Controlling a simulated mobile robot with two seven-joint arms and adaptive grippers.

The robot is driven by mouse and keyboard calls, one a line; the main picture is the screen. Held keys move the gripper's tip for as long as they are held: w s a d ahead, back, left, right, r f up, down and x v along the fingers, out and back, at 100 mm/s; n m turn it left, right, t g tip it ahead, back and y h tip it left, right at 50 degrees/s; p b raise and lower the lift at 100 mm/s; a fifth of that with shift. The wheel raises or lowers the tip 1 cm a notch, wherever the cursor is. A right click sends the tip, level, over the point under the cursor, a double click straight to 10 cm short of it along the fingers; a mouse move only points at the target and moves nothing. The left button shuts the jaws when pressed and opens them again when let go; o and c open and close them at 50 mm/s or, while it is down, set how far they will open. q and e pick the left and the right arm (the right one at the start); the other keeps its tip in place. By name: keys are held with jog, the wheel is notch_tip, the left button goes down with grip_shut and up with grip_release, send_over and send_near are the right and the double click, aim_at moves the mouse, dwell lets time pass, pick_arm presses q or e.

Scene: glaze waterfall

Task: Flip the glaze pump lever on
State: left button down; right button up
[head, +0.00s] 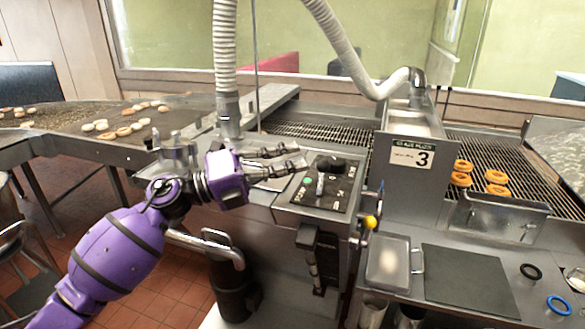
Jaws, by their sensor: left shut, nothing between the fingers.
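A dark control panel (342,198) sits on the grey machine housing at the middle. It carries a short light-grey lever (320,185) that stands up from it, a black knob (331,164) and a small green button (308,180). A separate yellow-tipped handle (370,222) sticks out at the housing's right side. No label marks either one clearly as the glaze pump lever. My left gripper (301,158) is shut and empty, its fingers pointing right, just left of the panel and apparently apart from the lever. My right gripper is out of view.
Donuts (462,180) lie on the wire conveyor (530,166) at right. A lidded metal pan (388,262) and dark mat (467,281) are in front. A hose (226,50) hangs behind my gripper.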

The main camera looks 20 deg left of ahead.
pick_arm(q)
jog(key=s+a+r, duration=0.1)
jog(key=s+a, duration=0.1)
jog(key=a, duration=0.3)
jog(key=s+a+r+b, duration=0.1)
jog(key=s+a+r, duration=0.1)
jog(key=s+a, duration=0.1)
jog(key=shift+s+a+r, duration=0.25)
jog(key=shift+s+a, duration=0.05)
jog(key=shift+a, duration=0.55)
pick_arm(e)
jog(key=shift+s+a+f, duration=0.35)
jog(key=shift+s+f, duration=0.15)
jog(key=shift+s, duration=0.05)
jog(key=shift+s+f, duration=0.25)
